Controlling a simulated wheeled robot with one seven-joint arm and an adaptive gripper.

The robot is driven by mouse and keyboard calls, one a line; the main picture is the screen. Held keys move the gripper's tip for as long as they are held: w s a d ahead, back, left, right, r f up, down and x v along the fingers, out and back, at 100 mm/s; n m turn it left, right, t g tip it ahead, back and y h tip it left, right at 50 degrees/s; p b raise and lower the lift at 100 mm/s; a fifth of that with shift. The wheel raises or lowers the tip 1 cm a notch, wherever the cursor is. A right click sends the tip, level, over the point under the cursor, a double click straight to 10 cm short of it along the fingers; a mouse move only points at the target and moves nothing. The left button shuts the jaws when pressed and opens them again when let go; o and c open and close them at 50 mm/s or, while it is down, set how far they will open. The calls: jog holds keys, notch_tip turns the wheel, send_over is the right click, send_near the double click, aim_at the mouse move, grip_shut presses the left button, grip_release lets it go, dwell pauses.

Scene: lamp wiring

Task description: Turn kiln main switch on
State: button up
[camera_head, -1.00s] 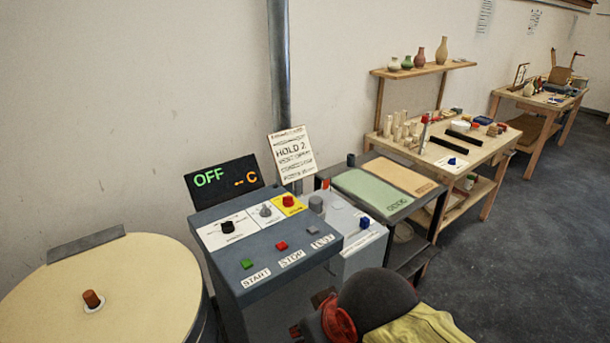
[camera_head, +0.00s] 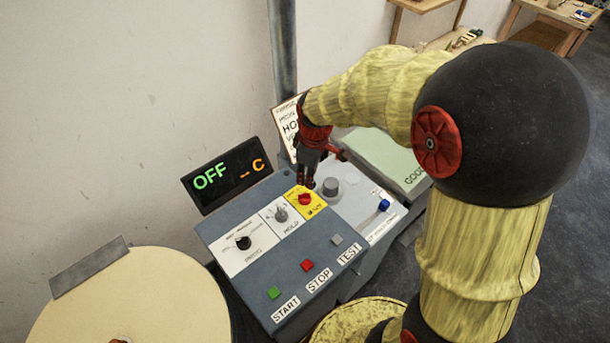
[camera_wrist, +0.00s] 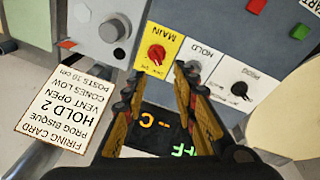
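The kiln main switch is a red knob (camera_head: 304,199) on a yellow plate at the top right corner of the grey control panel (camera_head: 262,262). In the wrist view the red knob (camera_wrist: 156,54) sits on the yellow plate marked MAIN, just beyond the fingertips. My gripper (camera_head: 305,184) points down over the panel's back edge, close to the knob. Its two fingers (camera_wrist: 158,75) are apart with nothing between them. I cannot tell whether a fingertip touches the plate. The display (camera_head: 228,174) reads OFF.
A grey HOLD knob (camera_head: 281,214) and a black PROG knob (camera_head: 243,242) sit left of the switch. Green (camera_head: 273,292), red (camera_head: 307,265) and grey (camera_head: 337,239) buttons lie in front. A grey round knob (camera_head: 330,186) is close on the right. The firing card (camera_wrist: 62,112) stands behind.

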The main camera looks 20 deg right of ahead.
aim_at(305, 194)
jog(key=w+f+n+p, duration=0.1)
jog(key=f+p, duration=0.1)
jog(key=w+f+n+g+p, duration=0.1)
jog(key=f+p, duration=0.1)
jog(key=p, duration=0.1)
jog(key=w+f+n+p, duration=0.2)
jog(key=f, duration=0.1)
jog(key=shift+w+g, duration=0.1)
jog(key=shift+g, duration=0.3)
jog(key=shift+f+p, duration=0.35)
jog(key=shift+f, duration=3.55)
jog(key=c, duration=0.3)
jog(key=c, duration=0.4)
grip_shut()
